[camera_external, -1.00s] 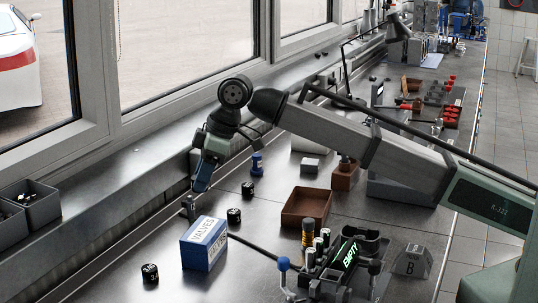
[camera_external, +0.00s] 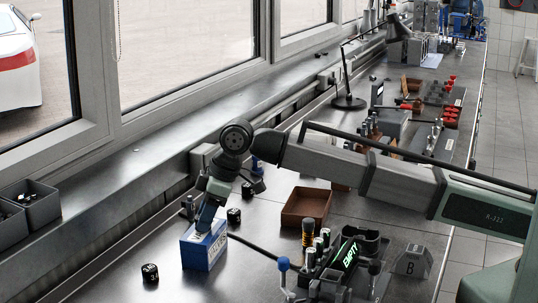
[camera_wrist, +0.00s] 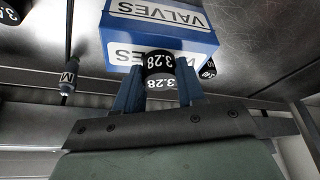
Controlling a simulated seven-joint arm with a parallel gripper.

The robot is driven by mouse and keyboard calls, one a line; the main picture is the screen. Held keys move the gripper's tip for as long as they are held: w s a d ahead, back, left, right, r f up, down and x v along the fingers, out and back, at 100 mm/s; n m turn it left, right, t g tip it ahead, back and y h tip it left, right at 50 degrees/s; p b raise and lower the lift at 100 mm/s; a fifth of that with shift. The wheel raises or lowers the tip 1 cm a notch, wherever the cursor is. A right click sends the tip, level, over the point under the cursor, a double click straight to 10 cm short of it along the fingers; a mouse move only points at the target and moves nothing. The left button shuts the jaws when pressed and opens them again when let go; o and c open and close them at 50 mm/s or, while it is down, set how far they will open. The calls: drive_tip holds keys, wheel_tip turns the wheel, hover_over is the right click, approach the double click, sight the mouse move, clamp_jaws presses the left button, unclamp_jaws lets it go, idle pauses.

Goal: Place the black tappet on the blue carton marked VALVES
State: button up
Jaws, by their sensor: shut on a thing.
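The blue carton (camera_external: 204,252) marked VALVES stands on the bench at left of centre. In the wrist view the carton (camera_wrist: 165,40) lies just ahead of the fingers, its white label readable. My gripper (camera_wrist: 155,88) is shut on a black tappet (camera_wrist: 160,68) marked 3.28, held between its blue fingers. The tappet overlaps the carton's near edge in that view; whether it touches the carton I cannot tell. In the external view my gripper (camera_external: 204,225) points down at the carton's top, and its fingers hide the held tappet.
Other black tappets stand on the bench, one left of the carton (camera_external: 150,273) and one behind it (camera_external: 234,216). A brown tray (camera_external: 305,205), a lit EMPTY unit (camera_external: 347,256) and a grey block marked B (camera_external: 411,262) stand to the right. Bench in front is clear.

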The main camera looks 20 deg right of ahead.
drive_tip(key=shift+f, duration=0.1)
drive_tip(key=o, duration=1.1)
drive_tip(key=shift+c, duration=0.2)
drive_tip(key=v, duration=1.2)
